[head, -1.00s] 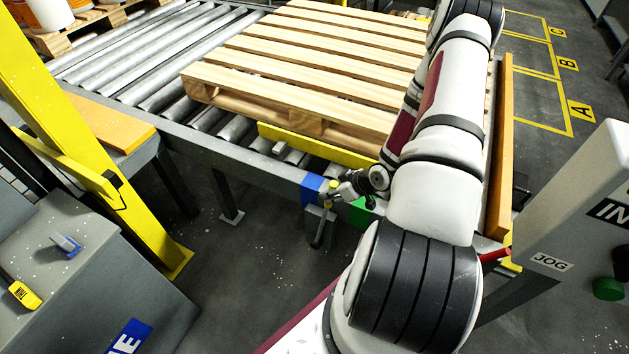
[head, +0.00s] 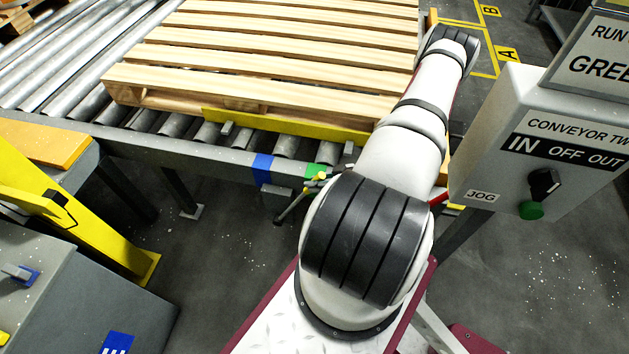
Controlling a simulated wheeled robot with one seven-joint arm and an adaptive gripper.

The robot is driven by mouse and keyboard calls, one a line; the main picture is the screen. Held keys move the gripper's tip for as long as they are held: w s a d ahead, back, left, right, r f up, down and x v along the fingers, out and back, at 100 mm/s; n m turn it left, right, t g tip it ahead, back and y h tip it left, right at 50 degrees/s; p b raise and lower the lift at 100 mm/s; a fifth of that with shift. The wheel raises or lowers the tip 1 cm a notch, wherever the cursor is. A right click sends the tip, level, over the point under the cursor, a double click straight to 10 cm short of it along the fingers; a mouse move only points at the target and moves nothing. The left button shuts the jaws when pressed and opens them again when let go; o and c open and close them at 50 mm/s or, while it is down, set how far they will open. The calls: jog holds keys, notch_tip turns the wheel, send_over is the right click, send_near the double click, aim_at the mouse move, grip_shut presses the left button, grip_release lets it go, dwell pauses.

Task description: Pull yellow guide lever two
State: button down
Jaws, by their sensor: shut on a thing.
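The yellow guide lever (head: 290,207) is on the near side rail of the conveyor, a dark bar with a yellow top. Its upper end is at the green mark (head: 313,171), right of the blue mark (head: 262,169). My gripper (head: 324,180) is mostly hidden behind my own arm; only a small part shows at the lever's top, shut on it. The yellow guide bar (head: 290,127) lies along the near edge of the pallet. No number is readable on the lever.
A wooden pallet (head: 250,72) sits on the rollers (head: 62,65). A control box (head: 540,150) marked "CONVEYOR TW", with a dark knob and green button, stands at right. A yellow post (head: 75,215) stands at left. Floor below the rail is open.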

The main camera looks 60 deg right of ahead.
jog(key=shift+s+d+f, duration=0.1)
jog(key=shift+s+f, duration=0.2)
jog(key=c, duration=1.5)
grip_release()
jog(key=shift+o, duration=0.5)
jog(key=shift+w+r, duration=0.1)
jog(key=shift+w, duration=0.05)
jog(key=v, duration=1.2)
jog(key=shift+r, duration=0.1)
jog(key=shift+w, duration=0.1)
